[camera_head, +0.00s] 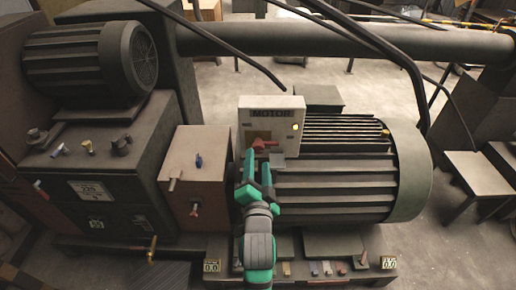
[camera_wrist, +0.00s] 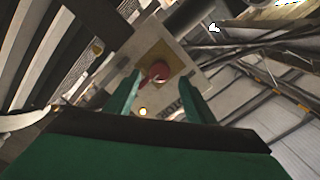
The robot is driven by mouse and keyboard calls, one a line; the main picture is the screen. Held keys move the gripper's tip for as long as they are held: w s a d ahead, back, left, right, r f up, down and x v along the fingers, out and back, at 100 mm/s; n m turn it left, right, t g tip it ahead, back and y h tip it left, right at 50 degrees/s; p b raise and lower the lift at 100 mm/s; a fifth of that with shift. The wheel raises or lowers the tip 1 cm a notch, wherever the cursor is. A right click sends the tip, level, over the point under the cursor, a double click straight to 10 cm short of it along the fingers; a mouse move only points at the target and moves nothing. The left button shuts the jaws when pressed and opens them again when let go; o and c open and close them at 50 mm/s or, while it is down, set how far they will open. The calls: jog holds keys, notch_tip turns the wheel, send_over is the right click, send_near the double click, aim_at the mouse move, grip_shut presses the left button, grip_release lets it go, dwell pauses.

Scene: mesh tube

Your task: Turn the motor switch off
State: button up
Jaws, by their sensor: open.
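The motor switch is a red handle (camera_head: 264,145) low on a pale box labelled MOTOR (camera_head: 272,115), fixed to the large ribbed motor. A small light (camera_head: 295,127) glows on the right of the box. My gripper (camera_head: 257,160) is green and open, just below the handle. In the wrist view, the red handle (camera_wrist: 156,73) sits on a yellow plate (camera_wrist: 168,60), between and beyond the two spread fingers of my gripper (camera_wrist: 160,83). Whether a finger touches the handle I cannot tell. The glowing light (camera_wrist: 143,112) shows near the left finger.
The large motor (camera_head: 330,185) lies right of and behind my gripper. A brown box (camera_head: 195,165) with small levers stands close on the left, beside a machine (camera_head: 100,185) with several knobs. A thick pipe (camera_head: 320,40) and black cables run behind the switch box.

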aim_at(258, 151)
jog(key=w, duration=0.7)
jog(key=shift+s, duration=0.1)
jog(key=shift+c, duration=0.3)
jog(key=c, duration=1)
